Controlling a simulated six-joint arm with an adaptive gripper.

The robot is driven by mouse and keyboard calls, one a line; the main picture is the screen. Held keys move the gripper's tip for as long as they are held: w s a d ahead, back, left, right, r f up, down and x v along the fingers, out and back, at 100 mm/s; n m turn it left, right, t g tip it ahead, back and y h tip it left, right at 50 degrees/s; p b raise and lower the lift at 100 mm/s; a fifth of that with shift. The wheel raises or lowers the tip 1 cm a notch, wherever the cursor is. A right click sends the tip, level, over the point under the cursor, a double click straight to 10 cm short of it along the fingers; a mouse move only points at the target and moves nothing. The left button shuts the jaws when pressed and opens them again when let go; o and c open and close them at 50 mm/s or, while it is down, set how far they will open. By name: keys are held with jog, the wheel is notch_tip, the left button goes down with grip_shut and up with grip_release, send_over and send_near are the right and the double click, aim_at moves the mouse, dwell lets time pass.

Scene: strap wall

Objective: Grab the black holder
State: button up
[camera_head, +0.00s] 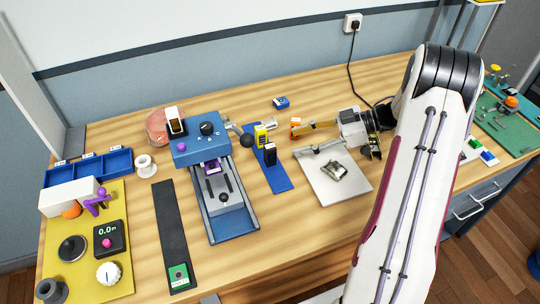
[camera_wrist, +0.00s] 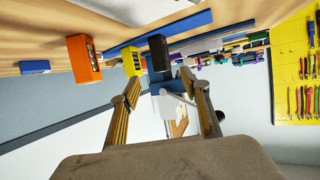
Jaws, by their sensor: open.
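The black holder (camera_head: 270,155) looks like a small upright dark block on a blue strip (camera_head: 279,178) near the middle of the table, beside a yellow block (camera_head: 261,136). In the wrist view, the black holder (camera_wrist: 158,53) shows beyond my fingertips, nearer the right finger. My gripper (camera_head: 310,128) is to the right of the holder, apart from it and pointing left. In the wrist view, my gripper (camera_wrist: 160,80) has its fingers spread with nothing held between them. An orange block (camera_head: 295,122) is close to the fingertips in the head view.
A blue machine (camera_head: 201,150) with a dark ball-ended lever stands left of the strip. A pale plate (camera_head: 345,190) with a metal piece lies to the right. A small blue block (camera_head: 281,102) sits behind. Bare wood lies in front of the strip.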

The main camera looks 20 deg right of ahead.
aim_at(275, 147)
jog(key=shift+x, duration=1.35)
jog(key=shift+a, duration=0.15)
jog(key=shift+r+x, duration=0.1)
jog(key=shift+x, duration=1.15)
jog(key=shift+r+x, duration=0.15)
jog(key=shift+x, duration=1.05)
jog(key=shift+a, duration=0.15)
jog(key=c, duration=1.3)
